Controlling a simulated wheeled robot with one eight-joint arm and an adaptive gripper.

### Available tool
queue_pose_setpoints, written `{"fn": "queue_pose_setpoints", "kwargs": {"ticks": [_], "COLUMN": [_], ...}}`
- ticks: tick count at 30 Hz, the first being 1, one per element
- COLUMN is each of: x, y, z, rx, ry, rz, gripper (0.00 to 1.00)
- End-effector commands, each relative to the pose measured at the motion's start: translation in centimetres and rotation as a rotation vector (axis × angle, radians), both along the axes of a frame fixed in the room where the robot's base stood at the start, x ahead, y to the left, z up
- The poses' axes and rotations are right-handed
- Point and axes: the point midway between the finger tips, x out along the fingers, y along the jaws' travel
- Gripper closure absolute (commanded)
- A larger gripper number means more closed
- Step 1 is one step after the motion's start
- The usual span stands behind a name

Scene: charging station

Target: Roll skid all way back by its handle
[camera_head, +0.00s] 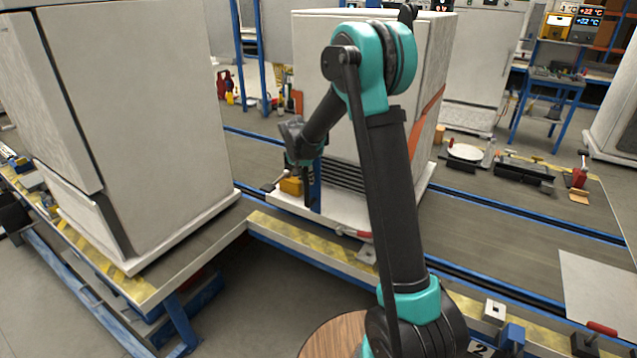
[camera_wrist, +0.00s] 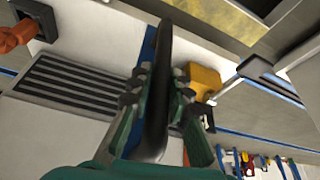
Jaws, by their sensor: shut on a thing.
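A pale skid (camera_head: 342,211) bears a tall white cabinet (camera_head: 312,62) on the conveyor, partly hidden behind my arm. An upright blue post with a dark grip, the handle (camera_head: 317,188), stands at the skid's near left side, in front of the cabinet's black vent slats. My gripper (camera_head: 308,168) is at the handle and shut on it. In the wrist view, the dark handle (camera_wrist: 158,85) runs between the two fingers of my gripper (camera_wrist: 157,95). The exact finger contact is partly hidden in the head view.
A yellow block (camera_head: 291,186) sits beside the handle. Another large white cabinet (camera_head: 140,130) stands on the left platform. Blue rails (camera_head: 470,197) run along the conveyor. Tools and a round plate (camera_head: 466,152) lie at right.

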Motion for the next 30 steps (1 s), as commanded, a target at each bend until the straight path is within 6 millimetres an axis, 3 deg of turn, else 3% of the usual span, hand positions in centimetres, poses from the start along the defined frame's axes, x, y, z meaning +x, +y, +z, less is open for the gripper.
{"fn": "queue_pose_setpoints", "kwargs": {"ticks": [10, 11, 15, 25, 30], "x": [0.4, 0.5, 0.4, 0.2, -0.4], "y": [0.5, 0.6, 0.5, 0.4, 0.7], "z": [0.1, 0.1, 0.1, 0.2, 1.9], "rx": [0.005, 0.005, 0.004, 0.003, 0.002], "ry": [-0.007, -0.007, -0.005, -0.003, -0.003], "rz": [0.003, 0.003, 0.004, 0.002, 0.002], "gripper": [1.00, 0.78, 0.61, 0.61, 0.61]}}
